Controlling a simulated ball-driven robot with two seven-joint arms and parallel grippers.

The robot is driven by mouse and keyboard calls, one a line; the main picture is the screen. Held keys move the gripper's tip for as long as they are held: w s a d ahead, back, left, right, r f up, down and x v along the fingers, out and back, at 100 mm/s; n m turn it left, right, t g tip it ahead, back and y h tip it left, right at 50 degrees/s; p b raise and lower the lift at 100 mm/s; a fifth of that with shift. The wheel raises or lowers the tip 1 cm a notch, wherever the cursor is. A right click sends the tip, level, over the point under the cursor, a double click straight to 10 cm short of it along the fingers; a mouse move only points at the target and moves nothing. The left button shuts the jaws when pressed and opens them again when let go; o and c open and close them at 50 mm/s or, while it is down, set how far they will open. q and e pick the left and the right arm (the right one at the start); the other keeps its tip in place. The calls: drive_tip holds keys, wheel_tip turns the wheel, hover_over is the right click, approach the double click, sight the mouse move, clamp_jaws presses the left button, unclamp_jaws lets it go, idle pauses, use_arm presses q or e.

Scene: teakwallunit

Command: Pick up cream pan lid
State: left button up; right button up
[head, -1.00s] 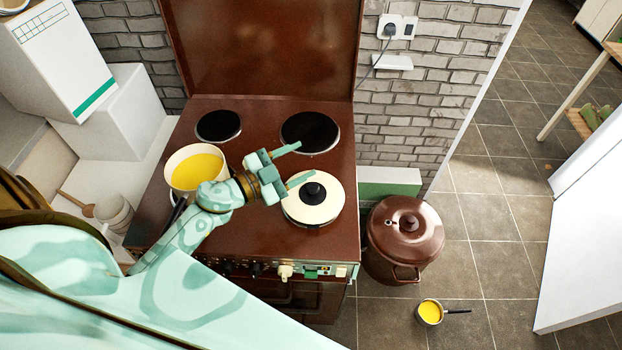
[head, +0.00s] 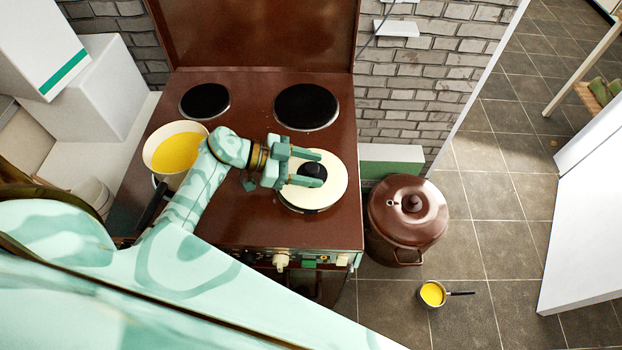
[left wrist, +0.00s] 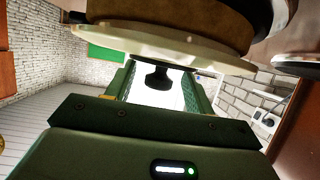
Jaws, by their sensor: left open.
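The cream pan lid (head: 332,192) is a round disc with a black knob (head: 312,172). It sits at the front right of the brown stove. My left gripper (head: 318,168) is open over the lid, its fingers on either side of the knob. In the left wrist view the picture is upside down: the cream lid (left wrist: 170,45) is at the top, and its black knob (left wrist: 158,78) shows between the two fingers. I cannot tell whether a finger touches the knob. My right gripper is not in view.
A cream pan with yellow contents (head: 177,152) stands left of my left forearm on the brown stove (head: 255,120). Two black hotplates at the back are bare. A lidded brown pot (head: 407,215) and a small yellow-filled pan (head: 432,293) are on the floor to the right.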

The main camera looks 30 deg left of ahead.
use_arm(q)
drive_tip(key=shift+s+d, duration=0.1)
clamp_jaws()
drive_tip(key=shift+r+p, duration=0.3)
drive_tip(key=shift+r, duration=0.1)
wheel_tip(320, 180, up, 3)
drive_tip(key=shift+f+p, duration=0.1)
drive_tip(key=shift+p, duration=0.5)
drive_tip(key=s+r+p, duration=0.4)
drive_tip(key=s+r, duration=0.5)
drive_tip(key=s, duration=0.5)
wheel_tip(320, 180, up, 7)
drive_tip(key=n+t+b, duration=0.1)
drive_tip(key=b, duration=0.4)
hover_over(310, 167)
drive_tip(key=s, duration=0.3)
drive_tip(key=shift+d+r+y, duration=0.1)
drive_tip(key=shift+r+y, duration=0.05)
drive_tip(key=shift+y, duration=0.25)
